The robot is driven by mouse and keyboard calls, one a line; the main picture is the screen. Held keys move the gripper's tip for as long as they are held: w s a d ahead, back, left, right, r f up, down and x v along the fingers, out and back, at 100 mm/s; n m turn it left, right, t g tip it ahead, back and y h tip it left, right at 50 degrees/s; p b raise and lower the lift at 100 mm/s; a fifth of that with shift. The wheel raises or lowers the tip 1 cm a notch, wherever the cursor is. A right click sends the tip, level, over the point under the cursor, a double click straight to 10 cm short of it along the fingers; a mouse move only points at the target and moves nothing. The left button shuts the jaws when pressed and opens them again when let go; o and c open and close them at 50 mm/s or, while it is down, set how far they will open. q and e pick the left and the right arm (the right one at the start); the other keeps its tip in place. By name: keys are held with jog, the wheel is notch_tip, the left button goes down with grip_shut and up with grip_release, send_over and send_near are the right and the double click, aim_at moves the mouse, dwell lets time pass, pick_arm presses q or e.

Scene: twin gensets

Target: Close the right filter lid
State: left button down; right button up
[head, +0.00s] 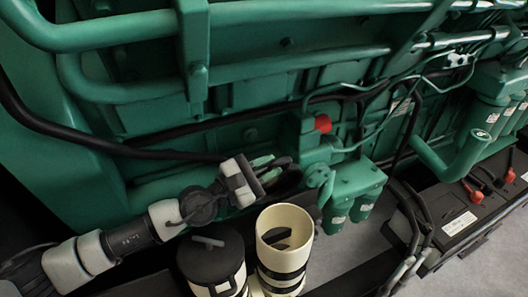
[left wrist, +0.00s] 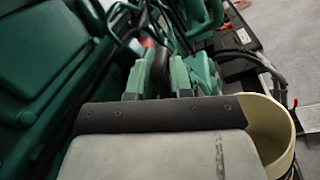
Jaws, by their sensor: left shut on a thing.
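The right filter (head: 270,256) is a cream canister with black bands, open at the top, with something dark inside. Its cream rim also shows at the right of the left wrist view (left wrist: 266,128). My left gripper (head: 266,167), with green fingertips, is behind and above this rim. It is shut on a dark, thin piece, which looks like the right filter lid (head: 289,176), raised behind the opening. In the left wrist view the dark lid (left wrist: 157,68) stands between the green fingers. The fingers hide part of it. My right gripper is not in view.
The left filter (head: 210,262) stands close beside, with its black handled lid on. A green engine with pipes (head: 290,68) fills the back. Green filter housings (head: 352,185) and black cables (head: 408,225) are to the right, near a black battery (head: 470,205).

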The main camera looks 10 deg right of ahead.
pick_arm(q)
jog(key=shift+s+m, duration=0.2)
jog(key=shift+m, duration=0.1)
